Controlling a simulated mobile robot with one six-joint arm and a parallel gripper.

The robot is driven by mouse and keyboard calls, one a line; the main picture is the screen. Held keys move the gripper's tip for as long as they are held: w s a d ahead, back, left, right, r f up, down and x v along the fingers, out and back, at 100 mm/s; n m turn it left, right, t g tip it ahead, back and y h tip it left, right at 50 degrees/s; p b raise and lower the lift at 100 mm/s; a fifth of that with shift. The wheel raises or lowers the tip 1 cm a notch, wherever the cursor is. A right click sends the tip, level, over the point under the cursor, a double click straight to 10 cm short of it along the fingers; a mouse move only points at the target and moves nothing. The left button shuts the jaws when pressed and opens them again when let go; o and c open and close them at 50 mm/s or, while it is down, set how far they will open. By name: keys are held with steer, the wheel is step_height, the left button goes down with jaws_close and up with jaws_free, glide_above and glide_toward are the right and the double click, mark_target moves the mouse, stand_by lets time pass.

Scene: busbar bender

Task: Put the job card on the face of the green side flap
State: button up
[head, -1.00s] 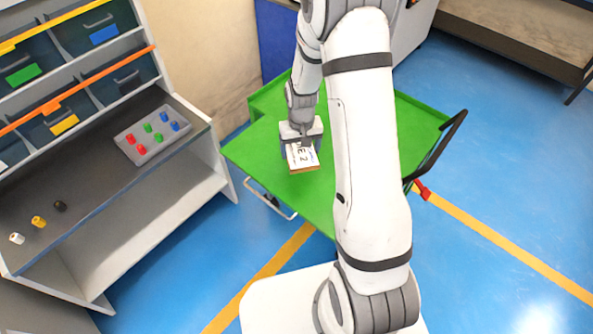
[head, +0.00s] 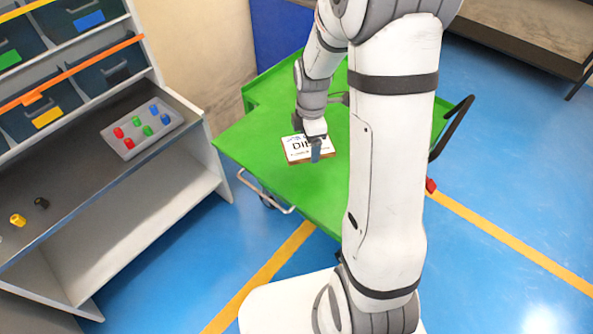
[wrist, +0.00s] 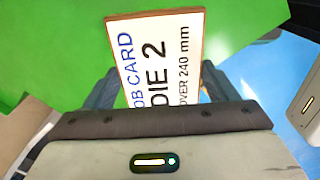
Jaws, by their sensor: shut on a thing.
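The job card (head: 297,155) is a white plate with a brown edge, printed "JOB CARD", "DIE 2" and "OVER 240 mm". My gripper (head: 315,152) is shut on it above the green surface of a trolley (head: 300,190). I cannot tell whether the card touches that surface or where the side flap begins. In the wrist view the card (wrist: 155,50) stands out ahead of my gripper (wrist: 157,88), with a finger on each side. Its near end is hidden behind the gripper body.
A grey workbench (head: 75,180) at left carries a tray (head: 140,128) of red, green and blue pegs. Blue bins (head: 90,30) stand above it. A black handle (head: 453,125) sticks out at the trolley's right. Blue floor (head: 500,150) is open at right.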

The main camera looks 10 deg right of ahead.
mark_target(312, 175)
steer(key=n, duration=0.2)
steer(key=s+n+b, duration=0.1)
steer(key=n, duration=0.1)
steer(key=n+b, duration=0.1)
steer(key=n, duration=0.1)
steer(key=shift+s+d+f+n, duration=0.1)
steer(key=shift+s+d+n, duration=0.2)
steer(key=shift+s+d, duration=0.1)
step_height(312, 175, down, 10)
steer(key=shift+r, duration=0.1)
steer(key=o, duration=1)
